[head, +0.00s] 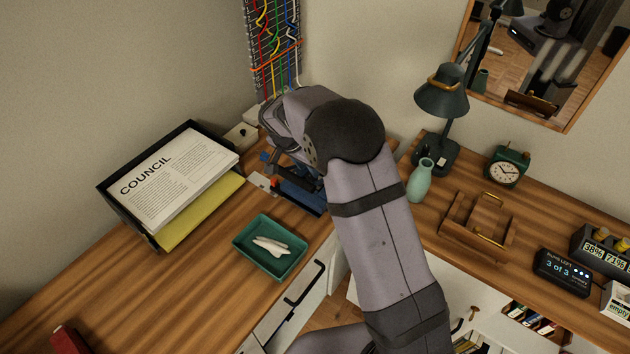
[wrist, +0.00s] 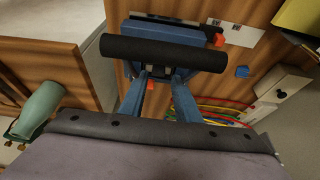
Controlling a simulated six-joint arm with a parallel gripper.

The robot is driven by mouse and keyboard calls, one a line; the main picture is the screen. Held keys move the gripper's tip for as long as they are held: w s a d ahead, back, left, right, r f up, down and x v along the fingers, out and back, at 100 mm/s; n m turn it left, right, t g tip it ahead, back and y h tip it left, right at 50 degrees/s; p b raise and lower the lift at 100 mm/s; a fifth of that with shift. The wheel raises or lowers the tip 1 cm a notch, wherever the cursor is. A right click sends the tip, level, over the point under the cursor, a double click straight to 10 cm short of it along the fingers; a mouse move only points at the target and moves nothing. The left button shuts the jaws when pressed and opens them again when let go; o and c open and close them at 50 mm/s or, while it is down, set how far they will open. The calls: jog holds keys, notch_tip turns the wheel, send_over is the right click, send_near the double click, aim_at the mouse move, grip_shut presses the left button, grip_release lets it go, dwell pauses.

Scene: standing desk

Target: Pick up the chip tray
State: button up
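My gripper (head: 288,158) is over the blue device (head: 299,196) at the back corner of the desk, largely hidden by my wrist in the head view. In the wrist view the blue device (wrist: 180,32) has a black bar (wrist: 165,51) across it, with two blue arms below the bar. I cannot tell whether those arms belong to the device or are my fingers, so the opening is unclear. No part is clearly recognisable as the chip tray. A separate green tray (head: 241,248) holding white pieces stands in front of the device, apart from my gripper.
A black paper tray (head: 150,235) with a printed sheet and yellow paper stands left. Coloured cables (head: 270,40) hang on the wall behind. A green vase (head: 421,180), lamp (head: 443,100) and clock (head: 505,170) stand right of my arm. The front-left desk is mostly clear.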

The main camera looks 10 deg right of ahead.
jog(key=shift+p+x, duration=1.1)
jog(key=shift+x, duration=1.5)
jog(key=shift+s+d, duration=0.1)
grip_shut()
